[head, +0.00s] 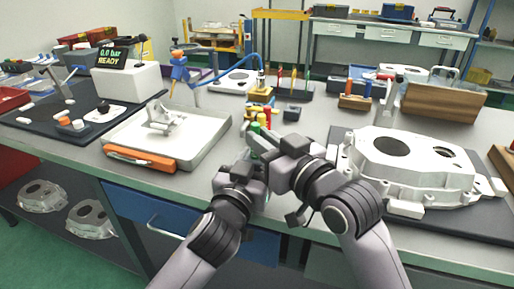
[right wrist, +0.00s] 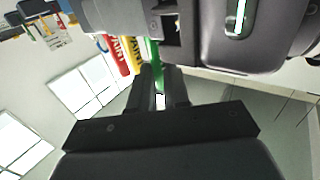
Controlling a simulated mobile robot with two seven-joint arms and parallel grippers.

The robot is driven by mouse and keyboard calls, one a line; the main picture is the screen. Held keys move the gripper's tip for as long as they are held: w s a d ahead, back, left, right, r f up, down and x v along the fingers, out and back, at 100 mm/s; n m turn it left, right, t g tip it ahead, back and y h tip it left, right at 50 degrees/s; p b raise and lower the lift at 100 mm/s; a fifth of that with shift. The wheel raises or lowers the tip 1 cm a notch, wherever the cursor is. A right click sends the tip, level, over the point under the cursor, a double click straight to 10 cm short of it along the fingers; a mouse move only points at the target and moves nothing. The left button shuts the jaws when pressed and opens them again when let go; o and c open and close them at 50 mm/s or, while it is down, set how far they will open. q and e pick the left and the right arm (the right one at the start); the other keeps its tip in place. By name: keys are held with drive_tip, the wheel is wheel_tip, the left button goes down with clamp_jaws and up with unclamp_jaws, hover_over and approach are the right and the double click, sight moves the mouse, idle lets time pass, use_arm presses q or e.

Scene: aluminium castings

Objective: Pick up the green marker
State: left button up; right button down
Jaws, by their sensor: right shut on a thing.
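The green marker (head: 256,128) stands at the near end of a short row with a yellow marker (head: 262,120) and a red marker (head: 268,113). My right gripper (head: 254,141) reaches in at the near side of the row, its fingers at the green marker. In the right wrist view the right gripper (right wrist: 161,88) is shut on the green marker (right wrist: 154,66), which shows as a green strip between the fingers. Yellow (right wrist: 132,60) and red (right wrist: 117,56) paint markers are just left of it. My left gripper (head: 240,178) is beside the right wrist at the table's front; its fingertips are hidden.
A grey tray (head: 205,150) with a casting and an orange-handled tool is left of the markers. A large aluminium casting (head: 405,165) on a dark mat is close on the right. A wooden block (head: 354,102) with tools stands behind. My two arms are very close together.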

drive_tip(key=shift+r, duration=0.1)
wheel_tip(320, 180, up, 10)
idle(0.4)
use_arm(q)
drive_tip(key=o, duration=1.2)
drive_tip(key=shift+c, duration=0.2)
